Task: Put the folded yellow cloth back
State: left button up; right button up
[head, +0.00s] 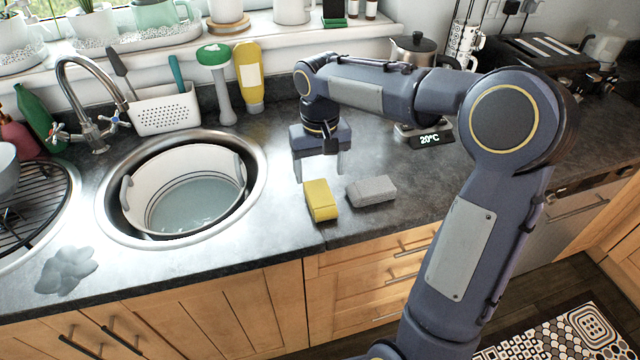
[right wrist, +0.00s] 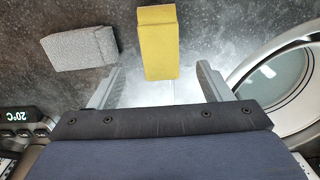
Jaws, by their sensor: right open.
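The folded yellow cloth (head: 320,201) lies on the dark countertop near its front edge, right of the round sink. It also shows in the right wrist view (right wrist: 158,42), ahead of and between the fingers. My right gripper (head: 318,170) is open and empty, above the counter just behind the cloth, apart from it. Its fingers also show spread in the right wrist view (right wrist: 160,88). A folded grey cloth (head: 371,190) lies just right of the yellow one. It also shows in the right wrist view (right wrist: 80,48). My left gripper is not in view.
The sink (head: 255,195) holds a white tub (head: 195,185) of water. A white perforated caddy (head: 164,110), a green-topped brush (head: 218,85) and a yellow bottle (head: 249,78) stand behind. A temperature display (head: 431,139) stands right of my gripper. A wet patch (head: 67,270) lies at front left.

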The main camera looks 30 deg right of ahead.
jog(key=s+a+r+n+t+y, duration=0.1)
jog(key=s+r, duration=0.1)
jog(key=s, duration=0.4)
jog(key=s+a+r+t+y, duration=0.1)
jog(key=s+a+r+t, duration=0.15)
jog(key=s, duration=0.45)
jog(key=s+a+f+t+y, duration=0.1)
jog(key=s+a+f+t, duration=0.1)
jog(key=s+f, duration=0.3)
jog(key=shift+s+a+y, duration=0.4)
jog(key=shift+s+a, duration=0.5)
jog(key=shift+s, duration=1.1)
